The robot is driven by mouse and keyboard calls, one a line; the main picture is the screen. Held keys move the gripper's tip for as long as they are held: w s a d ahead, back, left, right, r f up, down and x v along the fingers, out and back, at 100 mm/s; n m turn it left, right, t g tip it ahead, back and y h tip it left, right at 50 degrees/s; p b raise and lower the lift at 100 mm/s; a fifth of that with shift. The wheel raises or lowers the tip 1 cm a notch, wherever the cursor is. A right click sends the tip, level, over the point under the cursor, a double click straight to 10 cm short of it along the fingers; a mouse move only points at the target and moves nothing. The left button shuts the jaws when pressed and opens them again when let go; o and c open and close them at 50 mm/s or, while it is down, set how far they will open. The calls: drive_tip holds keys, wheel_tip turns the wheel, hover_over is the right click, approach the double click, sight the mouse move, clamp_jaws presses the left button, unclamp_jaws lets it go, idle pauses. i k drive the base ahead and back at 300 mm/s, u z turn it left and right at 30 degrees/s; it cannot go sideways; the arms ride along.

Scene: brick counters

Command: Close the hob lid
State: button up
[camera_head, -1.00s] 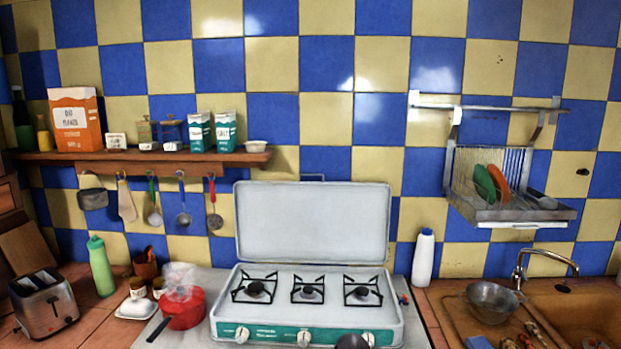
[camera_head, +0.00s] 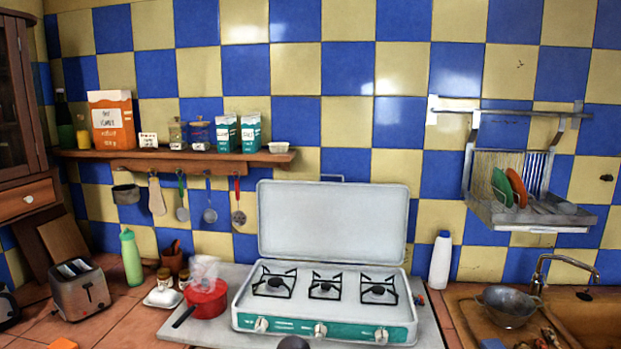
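The hob (camera_head: 325,300) is a white camping-style stove with a teal front panel and several burners with black pan supports. Its white lid (camera_head: 333,222) stands open, upright behind the burners, close to the tiled wall. A thin handle (camera_head: 331,178) shows on the lid's top edge. The burners are uncovered, with nothing on them. A dark rounded shape (camera_head: 293,342) at the bottom edge, in front of the hob, seems to be part of my arm. My gripper's fingers are not in view.
A red pot (camera_head: 206,301) steams just left of the hob. A white bottle (camera_head: 440,260) stands right of the lid. A shelf (camera_head: 180,157) with hanging utensils is on the wall at the left. A sink with a colander (camera_head: 508,307) is at the right.

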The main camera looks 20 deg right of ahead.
sight(347, 223)
drive_tip(key=u, duration=0.5)
drive_tip(key=k, duration=1.1)
drive_tip(key=z, duration=0.85)
drive_tip(key=i, duration=1)
drive_tip(key=u, duration=0.05)
